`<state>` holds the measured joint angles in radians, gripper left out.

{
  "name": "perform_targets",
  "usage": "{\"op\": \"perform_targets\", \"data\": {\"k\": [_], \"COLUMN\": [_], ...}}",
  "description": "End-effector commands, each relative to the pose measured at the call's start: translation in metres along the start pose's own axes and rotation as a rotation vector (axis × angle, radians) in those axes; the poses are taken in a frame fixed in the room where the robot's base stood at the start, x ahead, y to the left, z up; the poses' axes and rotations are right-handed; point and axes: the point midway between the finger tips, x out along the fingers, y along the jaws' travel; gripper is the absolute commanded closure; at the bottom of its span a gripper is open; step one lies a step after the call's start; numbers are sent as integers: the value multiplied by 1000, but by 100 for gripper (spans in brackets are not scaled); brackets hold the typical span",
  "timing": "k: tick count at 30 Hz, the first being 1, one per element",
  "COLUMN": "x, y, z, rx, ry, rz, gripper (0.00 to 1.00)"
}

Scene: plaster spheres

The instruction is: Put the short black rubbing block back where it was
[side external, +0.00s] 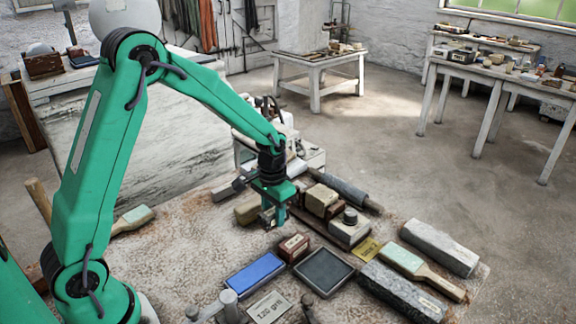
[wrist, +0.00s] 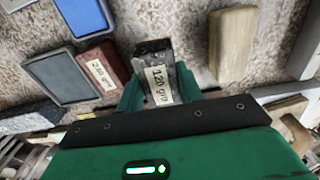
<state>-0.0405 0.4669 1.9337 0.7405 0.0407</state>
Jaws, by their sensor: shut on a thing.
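My gripper (wrist: 158,88) is shut on the short black rubbing block (wrist: 153,57), with one finger on each side of it. The block carries a pale label that reads "120 grit". In the side external view my gripper (side external: 272,215) is over the near part of the stone-topped bench, and the block is mostly hidden there. A reddish-brown block (side external: 293,246) with a pale label lies just in front of the gripper. The same block (wrist: 104,69) is left of the held one in the wrist view. A pale card (side external: 269,308) with "120 grit" lettering lies at the front.
A blue block (side external: 255,275) and a dark framed slab (side external: 323,272) lie nearby. A wooden block (wrist: 232,45) is right of the held block. Brown blocks (side external: 322,199), a brush (side external: 403,258) and long grey stones (side external: 440,246) crowd the right side. A yellow card (side external: 367,249) lies between.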

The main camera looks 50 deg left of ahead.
Motion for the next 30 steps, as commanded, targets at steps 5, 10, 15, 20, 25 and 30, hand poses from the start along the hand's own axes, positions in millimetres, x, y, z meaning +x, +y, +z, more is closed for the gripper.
{"op": "perform_targets", "data": {"k": [5,10,15,20,25,30], "x": [13,32,39,39,41,42], "y": [0,0,0,0,0,0], "z": [0,0,0,0,0,0], "rx": [0,0,0,0,0,0], "ry": [-2,-3,0,1,0,-1], "rz": [0,0,0,0,0,0], "gripper": [89,89,89,89,89,42]}}
